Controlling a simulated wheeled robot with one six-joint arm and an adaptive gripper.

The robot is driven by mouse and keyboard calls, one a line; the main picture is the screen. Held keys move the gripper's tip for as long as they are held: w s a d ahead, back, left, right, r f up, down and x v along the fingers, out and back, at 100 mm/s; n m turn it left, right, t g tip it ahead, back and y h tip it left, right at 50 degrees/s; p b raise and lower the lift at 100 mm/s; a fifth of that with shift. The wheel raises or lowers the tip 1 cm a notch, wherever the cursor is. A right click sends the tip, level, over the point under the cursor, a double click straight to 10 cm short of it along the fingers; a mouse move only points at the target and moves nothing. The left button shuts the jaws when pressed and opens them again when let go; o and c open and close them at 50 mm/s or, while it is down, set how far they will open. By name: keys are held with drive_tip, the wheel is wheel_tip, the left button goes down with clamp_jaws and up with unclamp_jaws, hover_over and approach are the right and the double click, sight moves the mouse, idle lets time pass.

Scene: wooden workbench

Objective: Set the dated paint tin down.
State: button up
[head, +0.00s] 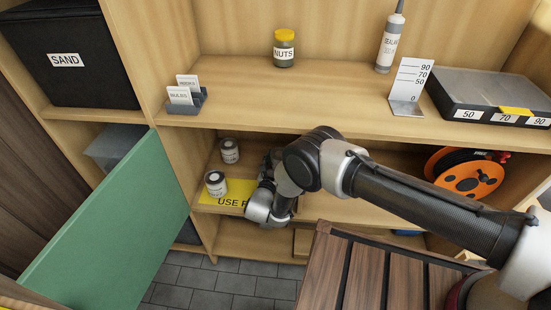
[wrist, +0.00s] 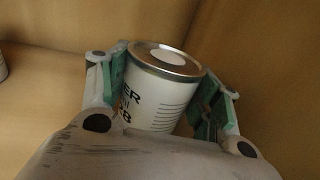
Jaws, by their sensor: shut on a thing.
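My gripper (wrist: 165,82) is shut on a white-labelled paint tin (wrist: 158,98) with a silver rim and pale lid. Its label shows partial black letters ending in "ER" and further print that I cannot read fully. In the head view my arm reaches into the lower shelf and hides the held tin. I cannot tell whether it touches the shelf board. Two other tins stand upright there: one (head: 215,184) at the front by the yellow "USE F..." mat (head: 240,187), one (head: 229,151) farther back.
A green door panel (head: 115,225) stands open at left. The upper shelf (head: 270,92) lies above my arm. An orange reel (head: 466,178) is at the right of the lower shelf. A slatted wooden surface (head: 365,275) is below my arm. A tin edge (wrist: 2,68) shows at the wrist view's left.

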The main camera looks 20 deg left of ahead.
drive_tip(key=o, duration=1.4)
drive_tip(key=shift+f, duration=0.1)
drive_tip(key=s, duration=1.2)
drive_tip(key=shift+d, duration=0.25)
